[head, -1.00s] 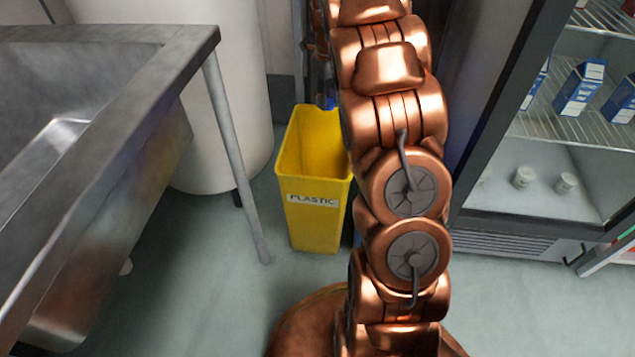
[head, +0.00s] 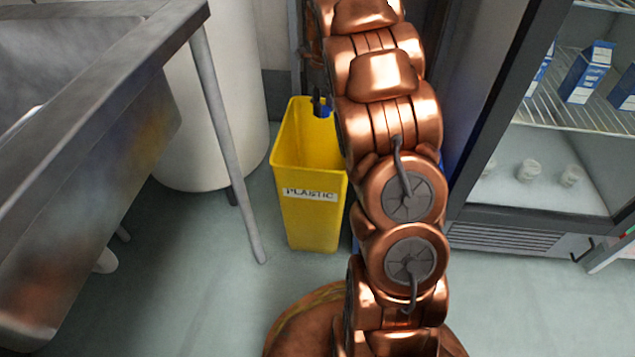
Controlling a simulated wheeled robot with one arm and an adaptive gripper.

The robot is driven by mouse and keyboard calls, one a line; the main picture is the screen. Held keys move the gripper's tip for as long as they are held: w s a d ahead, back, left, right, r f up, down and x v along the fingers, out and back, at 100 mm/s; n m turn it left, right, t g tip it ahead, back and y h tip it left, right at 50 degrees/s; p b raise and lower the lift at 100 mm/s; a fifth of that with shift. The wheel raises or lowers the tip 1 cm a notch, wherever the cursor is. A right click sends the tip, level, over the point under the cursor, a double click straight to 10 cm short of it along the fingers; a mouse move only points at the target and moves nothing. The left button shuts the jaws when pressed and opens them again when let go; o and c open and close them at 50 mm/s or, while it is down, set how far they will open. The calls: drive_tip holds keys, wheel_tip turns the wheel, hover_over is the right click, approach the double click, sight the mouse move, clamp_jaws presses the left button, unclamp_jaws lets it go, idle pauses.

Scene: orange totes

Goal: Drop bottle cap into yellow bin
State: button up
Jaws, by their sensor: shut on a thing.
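The yellow bin (head: 310,222) stands upright on the floor with its open top facing up and a "PLASTIC" label on its front. My gripper (head: 320,106) is small and dark in this view, over the back part of the bin's opening. It is shut on a small blue thing that looks like the bottle cap (head: 322,112). The cap's details are too small to make out. My copper arm hides the right edge of the bin.
A steel sink table (head: 130,85) with a slanting leg (head: 228,150) is at the left. An open-fronted fridge (head: 530,215) with blue cartons (head: 587,72) is at the right. The floor in front of the bin is clear.

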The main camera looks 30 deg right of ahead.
drive_tip(key=o, duration=0.8)
drive_tip(key=shift+c, duration=0.2)
wheel_tip(320, 180, up, 12)
idle(0.4)
drive_tip(key=shift+a+r, duration=0.1)
drive_tip(key=shift+r, duration=0.05)
